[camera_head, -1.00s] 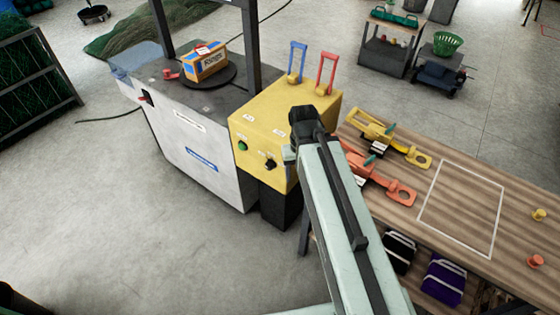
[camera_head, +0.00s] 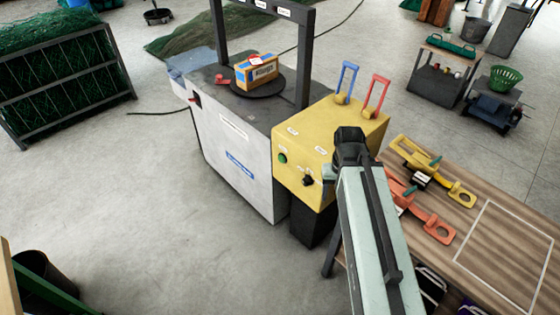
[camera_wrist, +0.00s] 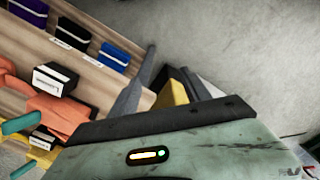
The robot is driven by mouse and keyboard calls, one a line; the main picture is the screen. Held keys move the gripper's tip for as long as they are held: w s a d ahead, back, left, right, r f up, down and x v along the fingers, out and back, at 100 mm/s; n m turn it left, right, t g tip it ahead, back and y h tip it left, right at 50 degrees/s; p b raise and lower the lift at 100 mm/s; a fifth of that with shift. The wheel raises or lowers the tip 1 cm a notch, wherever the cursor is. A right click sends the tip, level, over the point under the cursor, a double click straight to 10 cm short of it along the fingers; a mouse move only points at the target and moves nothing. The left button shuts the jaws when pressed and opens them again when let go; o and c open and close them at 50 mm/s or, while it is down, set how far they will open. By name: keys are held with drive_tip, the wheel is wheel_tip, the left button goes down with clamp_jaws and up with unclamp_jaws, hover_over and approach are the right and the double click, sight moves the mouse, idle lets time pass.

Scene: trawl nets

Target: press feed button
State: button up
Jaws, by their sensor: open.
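The green button (camera_head: 283,159) is on the front face of the yellow control box (camera_head: 345,125), left of a black knob (camera_head: 308,181). A small label sits by the button, too small to read. My arm crosses in front of the box's right side in the head view and hides part of it. My gripper fingers are not clear there. In the wrist view my gripper (camera_wrist: 168,76) shows two dark fingers spread apart with nothing between them. A yellow patch shows behind them, probably the box. The button cannot be made out in the wrist view.
A white machine (camera_head: 228,150) with a dark top carries a box of rings (camera_head: 257,72) on a round plate. Blue (camera_head: 346,82) and red (camera_head: 376,97) levers stand on the yellow box. A wooden table (camera_head: 480,225) with yellow and orange tools is at right.

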clamp_jaws()
idle(1.7)
